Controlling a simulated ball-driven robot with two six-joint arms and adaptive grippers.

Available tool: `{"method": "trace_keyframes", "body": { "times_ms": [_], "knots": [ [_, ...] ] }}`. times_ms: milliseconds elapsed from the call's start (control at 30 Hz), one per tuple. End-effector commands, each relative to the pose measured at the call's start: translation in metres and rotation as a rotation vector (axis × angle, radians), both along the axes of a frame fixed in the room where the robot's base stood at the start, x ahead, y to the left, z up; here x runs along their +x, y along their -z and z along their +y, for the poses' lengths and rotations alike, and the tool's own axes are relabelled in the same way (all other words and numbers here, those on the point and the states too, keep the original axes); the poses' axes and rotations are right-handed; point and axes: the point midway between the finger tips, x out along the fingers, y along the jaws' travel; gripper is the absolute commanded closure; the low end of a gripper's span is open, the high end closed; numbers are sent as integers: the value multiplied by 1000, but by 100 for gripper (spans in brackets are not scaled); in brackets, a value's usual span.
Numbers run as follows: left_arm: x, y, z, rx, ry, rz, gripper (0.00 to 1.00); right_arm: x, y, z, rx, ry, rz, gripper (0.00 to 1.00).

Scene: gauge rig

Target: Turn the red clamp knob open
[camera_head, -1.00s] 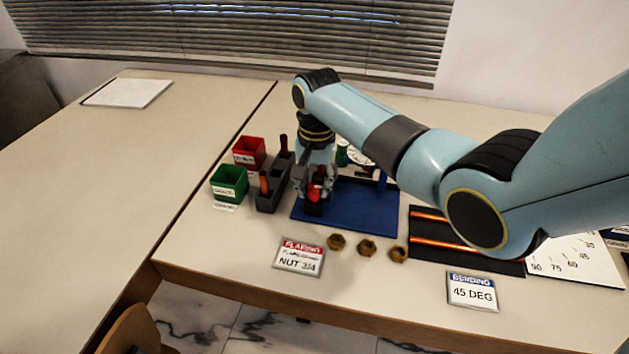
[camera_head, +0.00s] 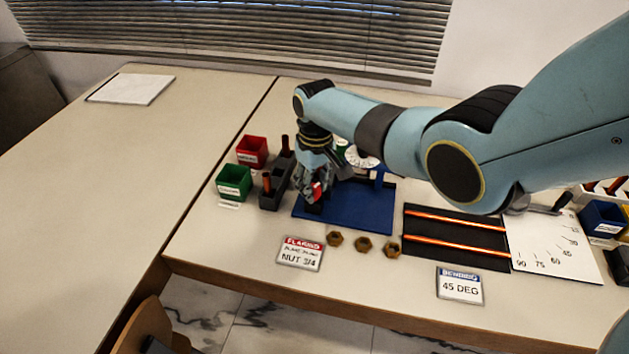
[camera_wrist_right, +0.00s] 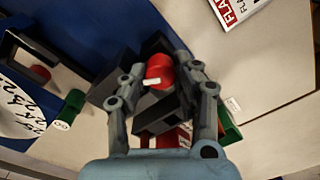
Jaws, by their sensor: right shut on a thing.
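The red clamp knob (camera_head: 318,191) sits on a dark clamp block at the left part of the blue base plate (camera_head: 365,212). My right gripper (camera_head: 314,190) reaches down over it from above. In the right wrist view the red knob (camera_wrist_right: 159,72) with a small white mark lies between the two fingertips of my right gripper (camera_wrist_right: 160,80), and the fingers are shut on it. The dark clamp block is partly hidden behind the fingers. My left gripper is not in view.
A red bin (camera_head: 251,151), a green bin (camera_head: 233,182) and a grey holder (camera_head: 277,180) with upright handles stand left of the plate. Several brass nuts (camera_head: 363,243) and a sign (camera_head: 301,253) lie in front. A black mat (camera_head: 456,238) with orange rods lies right. The left table is mostly clear.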

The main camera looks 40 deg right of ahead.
Motion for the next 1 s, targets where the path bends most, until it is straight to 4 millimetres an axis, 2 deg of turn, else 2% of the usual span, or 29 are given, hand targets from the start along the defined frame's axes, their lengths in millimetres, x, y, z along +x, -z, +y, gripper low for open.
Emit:
{"method": "trace_keyframes", "body": {
  "times_ms": [500,1000],
  "knots": [
    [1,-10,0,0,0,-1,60,2,-1,1,-1,-406,-4,100],
    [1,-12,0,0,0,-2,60,2,-1,2,0,-534,-5,100]
  ]
}}
